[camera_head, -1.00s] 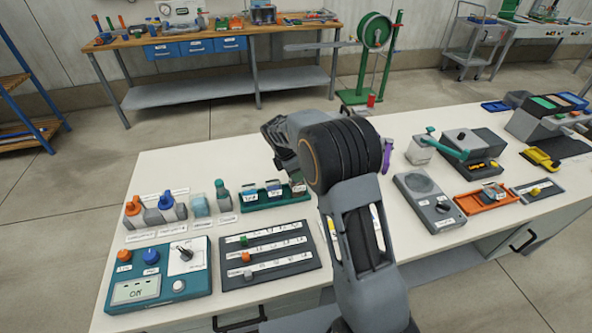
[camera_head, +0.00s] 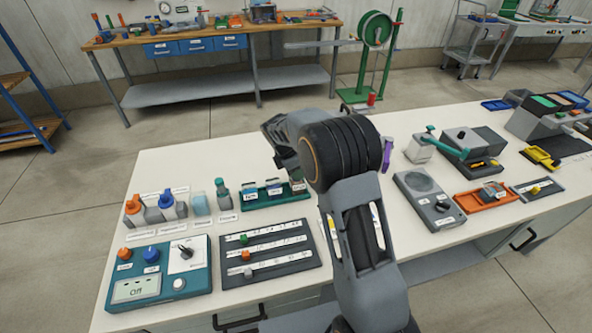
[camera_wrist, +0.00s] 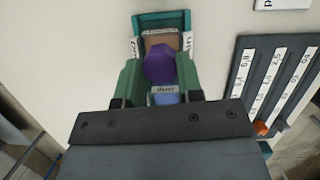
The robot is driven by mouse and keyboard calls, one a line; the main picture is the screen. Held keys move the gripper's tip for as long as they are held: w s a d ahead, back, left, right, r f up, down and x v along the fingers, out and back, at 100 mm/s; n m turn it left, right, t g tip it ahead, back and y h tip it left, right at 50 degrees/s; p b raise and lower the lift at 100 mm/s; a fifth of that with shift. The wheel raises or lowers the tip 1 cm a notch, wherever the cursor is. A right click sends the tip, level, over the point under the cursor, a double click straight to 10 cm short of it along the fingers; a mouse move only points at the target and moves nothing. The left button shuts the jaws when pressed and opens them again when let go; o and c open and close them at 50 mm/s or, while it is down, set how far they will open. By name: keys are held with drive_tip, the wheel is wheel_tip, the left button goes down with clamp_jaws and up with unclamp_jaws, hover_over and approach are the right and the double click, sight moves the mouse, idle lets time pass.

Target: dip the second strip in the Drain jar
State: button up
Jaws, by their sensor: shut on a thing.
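My gripper (camera_wrist: 161,82) shows in the wrist view with its two green fingers shut on a purple piece, seen end-on, which I take for the strip's grip (camera_wrist: 160,64). The strip's lower part is hidden beneath it. The purple piece overlaps the brown-topped jar (camera_wrist: 160,39) at the far end of the green rack (camera_wrist: 139,22); I take this for the Drain jar. I cannot tell whether the strip is inside it. A blue jar (camera_wrist: 165,97) shows nearer the gripper. In the head view, the rack (camera_head: 262,204) holds labelled jars, and my arm hides the fingers.
Several bottles (camera_head: 166,208) stand left of the rack. In front are a teal meter box (camera_head: 160,285) reading Off and a dark chart board (camera_head: 275,254) with coloured sliders. A grey meter (camera_head: 428,205) and orange tray (camera_head: 487,197) stand to the right.

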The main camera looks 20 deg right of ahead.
drive_tip(key=shift+r, duration=0.1)
wheel_tip(320, 180, up, 8)
drive_tip(key=p, duration=0.7)
drive_tip(key=shift+r, duration=0.2)
idle(1.0)
